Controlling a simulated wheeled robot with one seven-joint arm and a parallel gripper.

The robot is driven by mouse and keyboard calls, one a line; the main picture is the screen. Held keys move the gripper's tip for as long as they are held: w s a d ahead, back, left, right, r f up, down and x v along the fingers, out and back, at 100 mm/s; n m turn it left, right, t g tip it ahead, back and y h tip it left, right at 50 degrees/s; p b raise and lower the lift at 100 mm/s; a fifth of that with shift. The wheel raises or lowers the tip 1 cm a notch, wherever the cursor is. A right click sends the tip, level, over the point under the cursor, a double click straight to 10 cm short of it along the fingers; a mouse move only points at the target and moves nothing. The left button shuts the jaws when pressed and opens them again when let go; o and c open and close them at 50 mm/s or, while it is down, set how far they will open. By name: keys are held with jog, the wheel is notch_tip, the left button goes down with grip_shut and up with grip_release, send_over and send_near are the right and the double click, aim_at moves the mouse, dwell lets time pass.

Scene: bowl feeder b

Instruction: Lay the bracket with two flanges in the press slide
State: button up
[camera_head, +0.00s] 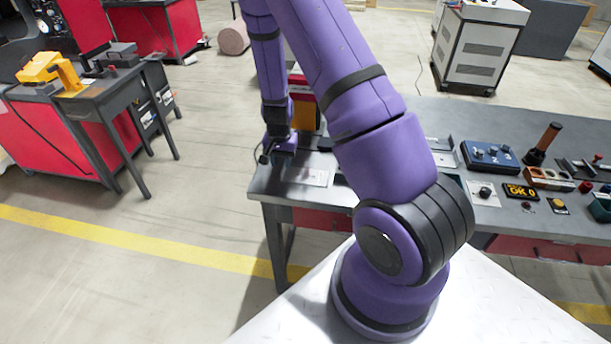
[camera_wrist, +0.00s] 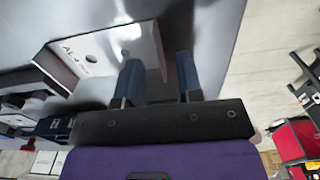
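My gripper (camera_head: 281,156) points down over the left end of the grey bench in the head view. In the wrist view its two blue fingers (camera_wrist: 158,72) stand apart with a gap between them, so it is open. A pale plate with printed letters and a dark round spot (camera_wrist: 112,52) lies just beyond the fingers. A thin upright edge at its right end shows between the fingertips; I cannot tell whether they touch it. This may be the bracket. A red and yellow machine (camera_head: 303,100) stands behind my arm, partly hidden; I cannot make out a press slide.
Angled metal pieces (camera_head: 441,148) lie beside my arm. A red workbench (camera_head: 55,135) stands apart at left, with open floor between.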

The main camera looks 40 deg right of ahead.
jog(key=shift+f, duration=1.75)
grip_shut()
jog(key=shift+r, duration=0.15)
